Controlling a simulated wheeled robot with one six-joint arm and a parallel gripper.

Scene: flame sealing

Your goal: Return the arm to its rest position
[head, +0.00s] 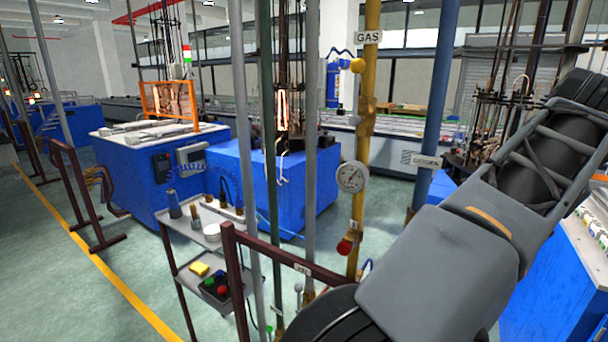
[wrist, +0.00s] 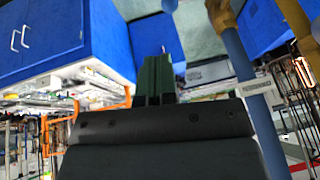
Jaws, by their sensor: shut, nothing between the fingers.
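My gripper (wrist: 156,68) shows in the wrist view as two dark fingers side by side, shut with nothing between them. It is clear of any surface and touches nothing that I can see. In the head view my grey arm rises from the bottom middle to the right edge. My gripper cannot be made out there.
In the head view a yellow gas pipe (head: 363,130) with a gauge (head: 352,177) and a blue pipe (head: 434,110) stand close left of my arm. A brown rail (head: 290,258) and tool cart (head: 190,262) are further left. Blue machines (head: 150,180) stand behind.

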